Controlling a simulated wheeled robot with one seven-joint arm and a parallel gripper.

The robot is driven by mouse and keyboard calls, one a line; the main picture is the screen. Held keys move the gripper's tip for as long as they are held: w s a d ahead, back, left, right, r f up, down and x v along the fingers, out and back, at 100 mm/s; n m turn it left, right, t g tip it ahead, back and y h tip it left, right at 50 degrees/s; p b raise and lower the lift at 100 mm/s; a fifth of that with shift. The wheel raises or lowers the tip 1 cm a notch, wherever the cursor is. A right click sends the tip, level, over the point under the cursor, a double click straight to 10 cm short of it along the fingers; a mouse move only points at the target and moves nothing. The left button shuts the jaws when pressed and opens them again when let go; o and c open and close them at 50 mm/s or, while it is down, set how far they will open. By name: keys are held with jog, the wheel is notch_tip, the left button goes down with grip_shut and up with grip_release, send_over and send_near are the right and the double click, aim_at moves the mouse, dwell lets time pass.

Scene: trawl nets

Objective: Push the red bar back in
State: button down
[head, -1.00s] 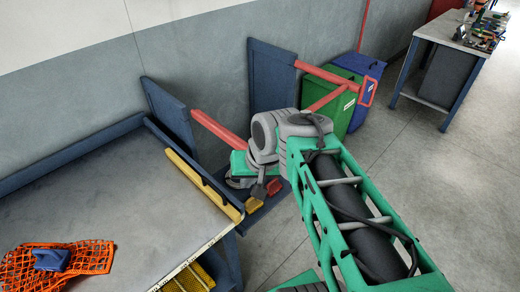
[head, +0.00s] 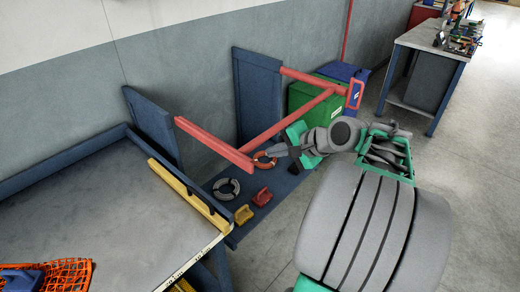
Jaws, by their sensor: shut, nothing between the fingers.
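Red bars stand at a low dark-blue shelf between two blue upright panels. One bar (head: 213,142) slopes from the left panel down toward the shelf. A second bar (head: 290,121) runs slantwise from there up to the right. A third bar (head: 312,80) reaches out from the top of the right panel to a red upright end piece (head: 356,94) with a white label.
The blue shelf (head: 226,211) holds a grey ring (head: 227,189), an orange-red ring (head: 265,161), a yellow block (head: 244,215) and a red block (head: 262,197). A grey-topped table (head: 110,220) stands left. Green (head: 305,96) and blue bins stand behind the bars. Floor at right is open.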

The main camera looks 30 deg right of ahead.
jog(key=w, duration=0.1)
jog(key=w+a+f, duration=0.1)
jog(key=w, duration=0.1)
jog(key=w+a+f, duration=0.1)
jog(key=w, duration=0.1)
jog(key=shift+w, duration=0.1)
jog(key=shift+w, duration=0.1)
